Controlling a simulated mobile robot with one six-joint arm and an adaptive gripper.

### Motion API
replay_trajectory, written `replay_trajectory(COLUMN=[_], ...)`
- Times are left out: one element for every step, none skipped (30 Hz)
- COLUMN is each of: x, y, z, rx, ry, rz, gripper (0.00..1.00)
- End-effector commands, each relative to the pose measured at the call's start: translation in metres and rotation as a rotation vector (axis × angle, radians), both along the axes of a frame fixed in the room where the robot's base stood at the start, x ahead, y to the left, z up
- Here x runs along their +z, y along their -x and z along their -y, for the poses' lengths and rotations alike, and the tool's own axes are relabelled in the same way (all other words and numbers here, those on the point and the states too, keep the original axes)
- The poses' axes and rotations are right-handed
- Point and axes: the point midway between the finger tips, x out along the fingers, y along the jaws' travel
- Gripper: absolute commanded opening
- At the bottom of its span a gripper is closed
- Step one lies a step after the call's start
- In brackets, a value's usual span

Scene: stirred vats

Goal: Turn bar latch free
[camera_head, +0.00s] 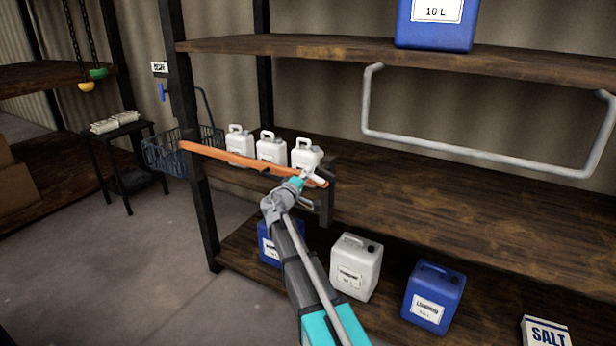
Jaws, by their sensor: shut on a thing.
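An orange bar (235,159) runs across the front of the middle shelf, before several white canisters. Its left end is near the left shelf post and its right end is by a short dark post (327,193). My gripper (306,178) is at the bar's right end, shut on the bar latch there. The latch is small and mostly hidden by the gripper, so I cannot tell how far it is turned. The bar lies nearly level across the shelf front.
White canisters (271,147) stand close behind the bar. A bent grey rail (480,157) hangs under the upper shelf at right. A blue wire basket (168,155) is left of the post. Blue and white canisters (356,266) stand on the bottom shelf.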

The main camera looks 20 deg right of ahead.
Motion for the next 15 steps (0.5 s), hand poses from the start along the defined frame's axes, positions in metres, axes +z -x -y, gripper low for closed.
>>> replay_trajectory(x=[-0.0018,-0.0021,-0.0026,-0.0029,-0.0033,-0.0038,-0.0042,-0.0045,-0.0048,-0.0050,-0.0053,-0.0055,-0.0057,-0.0058,-0.0059], y=[-0.0012,-0.0014,-0.0015,-0.0015,-0.0016,-0.0017,-0.0019,-0.0020,-0.0021,-0.0021,-0.0021,-0.0021,-0.0021,-0.0022,-0.0022], z=[-0.0004,-0.0005,-0.0006,-0.0006,-0.0007,-0.0008,-0.0009,-0.0010,-0.0010,-0.0011,-0.0011,-0.0010,-0.0010,-0.0010,-0.0010], rx=[0.003,0.003,0.003,0.002,0.002,0.002,0.003,0.003,0.003,0.003,0.003,0.002,0.002,0.002,0.002], ry=[0.032,0.049,0.071,0.087,0.101,0.119,0.132,0.143,0.157,0.166,0.175,0.184,0.189,0.195,0.201], rz=[-0.029,-0.047,-0.068,-0.084,-0.097,-0.115,-0.128,-0.139,-0.154,-0.162,-0.171,-0.180,-0.186,-0.192,-0.198], gripper=[0.00,0.00,0.00,0.00,0.00,0.00,0.00,0.00,0.00,0.00,0.00,0.00,0.00,0.00,0.00])
